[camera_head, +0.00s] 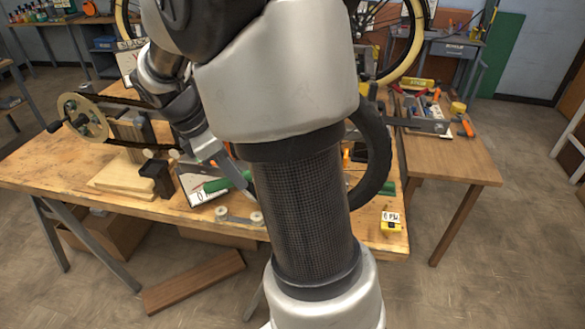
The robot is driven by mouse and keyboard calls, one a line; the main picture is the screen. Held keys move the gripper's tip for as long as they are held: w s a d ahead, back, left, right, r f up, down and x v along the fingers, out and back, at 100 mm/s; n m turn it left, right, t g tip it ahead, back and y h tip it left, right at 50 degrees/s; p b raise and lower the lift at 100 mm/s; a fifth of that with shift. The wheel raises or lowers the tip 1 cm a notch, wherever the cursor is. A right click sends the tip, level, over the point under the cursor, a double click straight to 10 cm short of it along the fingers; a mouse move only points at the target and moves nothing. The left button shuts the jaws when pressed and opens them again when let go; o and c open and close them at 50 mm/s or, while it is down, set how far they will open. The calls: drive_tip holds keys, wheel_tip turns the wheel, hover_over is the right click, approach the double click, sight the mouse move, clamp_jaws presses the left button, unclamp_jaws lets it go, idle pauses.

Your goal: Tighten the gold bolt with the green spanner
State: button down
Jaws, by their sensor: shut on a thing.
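My gripper (238,180) reaches down over the middle of the wooden workbench, left of my large arm link. It is shut on the green spanner (215,186); green shows on both sides of the fingers. The spanner is low over or on the bench; I cannot tell whether it touches. Its right part runs behind my arm, so its full shape and jaw end are not clear. I cannot make out the gold bolt; my arm hides much of the bench's middle and right.
A side table (450,160) with tools is at right. A plank (195,281) lies on the floor.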

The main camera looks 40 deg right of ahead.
drive_tip(key=shift+w+d+r+m+p, duration=0.1)
drive_tip(key=shift+w+d+m+p, duration=0.1)
drive_tip(key=shift+w+m+p, duration=0.35)
idle(0.4)
drive_tip(key=shift+w+r, duration=0.1)
drive_tip(key=shift+w, duration=0.05)
